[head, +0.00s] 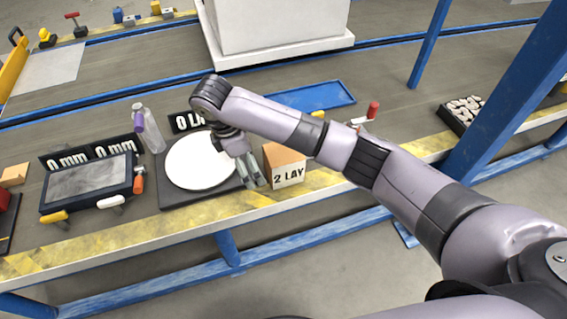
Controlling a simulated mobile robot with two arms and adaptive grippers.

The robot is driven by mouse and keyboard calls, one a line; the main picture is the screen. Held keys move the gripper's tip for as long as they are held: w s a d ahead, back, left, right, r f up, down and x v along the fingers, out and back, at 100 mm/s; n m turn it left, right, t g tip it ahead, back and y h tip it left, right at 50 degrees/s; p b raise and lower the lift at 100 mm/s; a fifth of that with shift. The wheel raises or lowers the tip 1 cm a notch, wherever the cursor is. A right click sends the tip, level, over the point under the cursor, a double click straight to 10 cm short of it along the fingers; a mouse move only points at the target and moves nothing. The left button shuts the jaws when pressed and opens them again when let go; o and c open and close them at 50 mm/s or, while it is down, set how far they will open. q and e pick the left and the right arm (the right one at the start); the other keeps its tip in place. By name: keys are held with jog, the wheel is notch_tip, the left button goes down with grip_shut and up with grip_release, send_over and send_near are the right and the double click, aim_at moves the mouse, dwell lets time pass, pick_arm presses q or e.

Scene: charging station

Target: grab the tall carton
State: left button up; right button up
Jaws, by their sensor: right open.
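A small brown carton (287,175) with a white label reading "2 LAY" stands upright near the front edge of the workbench. It is the only small upright carton that I see clearly. My right gripper (252,172) reaches down from the wrist just left of the carton, over the edge of the scale plate. Its fingers are open and nothing shows between them. They look close to the carton's left side, but I cannot tell whether they touch it. My left gripper is not in view.
A scale with a round white plate (185,163) lies left of the carton. Further left are a clear bottle (152,128), "0 mm" signs and a dark framed tray (88,182). A blue tray (310,97) lies behind my arm. Blue posts (510,100) rise at right.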

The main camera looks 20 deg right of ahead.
jog(key=h, duration=0.2)
send_near(281, 153)
jog(key=v, duration=0.2)
jog(key=b+x, duration=0.2)
jog(key=x, duration=0.8)
jog(key=shift+f, duration=0.1)
jog(key=x, duration=0.2)
jog(key=b+x, duration=0.1)
jog(key=x, duration=0.3)
jog(key=shift+w+d, duration=0.1)
jog(key=shift+d, duration=0.15)
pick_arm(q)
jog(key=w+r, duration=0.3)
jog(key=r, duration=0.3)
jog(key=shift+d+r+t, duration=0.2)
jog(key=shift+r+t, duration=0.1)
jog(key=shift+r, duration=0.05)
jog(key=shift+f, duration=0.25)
pick_arm(e)
jog(key=shift+f, duration=0.1)
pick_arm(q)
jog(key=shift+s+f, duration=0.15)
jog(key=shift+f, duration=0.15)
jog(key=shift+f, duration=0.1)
pick_arm(e)
jog(key=shift+f, duration=0.1)
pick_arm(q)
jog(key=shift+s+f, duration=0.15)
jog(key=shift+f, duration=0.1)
